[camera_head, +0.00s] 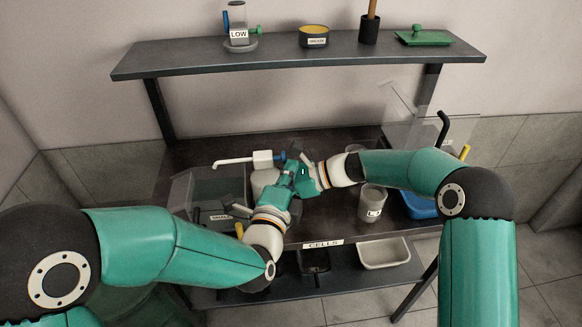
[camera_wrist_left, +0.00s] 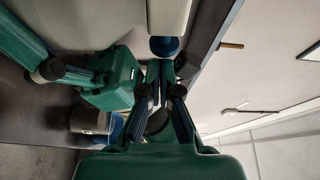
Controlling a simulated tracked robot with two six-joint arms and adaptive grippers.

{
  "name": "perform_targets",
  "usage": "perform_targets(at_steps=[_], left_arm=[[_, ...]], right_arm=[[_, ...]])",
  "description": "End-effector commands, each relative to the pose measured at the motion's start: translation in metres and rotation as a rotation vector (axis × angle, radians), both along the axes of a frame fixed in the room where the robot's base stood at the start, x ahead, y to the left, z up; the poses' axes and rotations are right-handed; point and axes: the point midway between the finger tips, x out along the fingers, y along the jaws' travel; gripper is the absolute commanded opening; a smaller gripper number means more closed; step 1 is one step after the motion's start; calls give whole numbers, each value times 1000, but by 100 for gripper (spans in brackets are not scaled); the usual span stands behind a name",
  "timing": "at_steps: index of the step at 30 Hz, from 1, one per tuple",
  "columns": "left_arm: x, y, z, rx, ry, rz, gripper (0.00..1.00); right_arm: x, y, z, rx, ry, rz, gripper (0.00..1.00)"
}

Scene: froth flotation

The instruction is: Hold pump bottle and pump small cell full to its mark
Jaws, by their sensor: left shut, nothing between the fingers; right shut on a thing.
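The pump bottle (camera_head: 264,180) is pale, with a white spout (camera_head: 236,161) pointing left and a blue part at the right of its head. In the left wrist view its pale body (camera_wrist_left: 100,14) fills the top, beside the white and blue pump head (camera_wrist_left: 166,46). My right gripper (camera_head: 284,186) is shut on the bottle, partly hidden by my left gripper. My left gripper (camera_head: 294,157) is shut and empty, its tips close to the blue part; contact is unclear. The small cell (camera_head: 195,192), a clear tank labelled SMALL, stands below the spout. Its mark and level cannot be made out.
A labelled clear beaker (camera_head: 371,204) and a blue tray (camera_head: 420,205) stand right on the bench. A clear panel (camera_head: 405,125) rises behind. The upper shelf (camera_head: 180,62) holds a LOW-labelled vessel (camera_head: 239,36), a tin, a handled tool and a green dish. A pale bin (camera_head: 383,254) sits below.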

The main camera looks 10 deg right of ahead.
Motion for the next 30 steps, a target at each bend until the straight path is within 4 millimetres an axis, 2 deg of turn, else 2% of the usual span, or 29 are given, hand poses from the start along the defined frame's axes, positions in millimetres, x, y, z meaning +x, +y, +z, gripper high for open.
perform_targets(at_steps=[4, 13, 20, 30], left_arm=[[7, -3, -1, 0, 0, 0, 0], [8, -3, 0, 0, 0, 0, 0], [9, 19, -1, -1, 0, 4, 0], [8, 21, -1, -2, 1, 6, 0]], right_arm=[[-1, 0, -3, -5, 3, 1, 14], [-1, 0, -3, -5, 3, 1, 14], [-1, 0, -3, -5, 3, 0, 14], [0, -1, -4, -5, 4, -1, 14]])
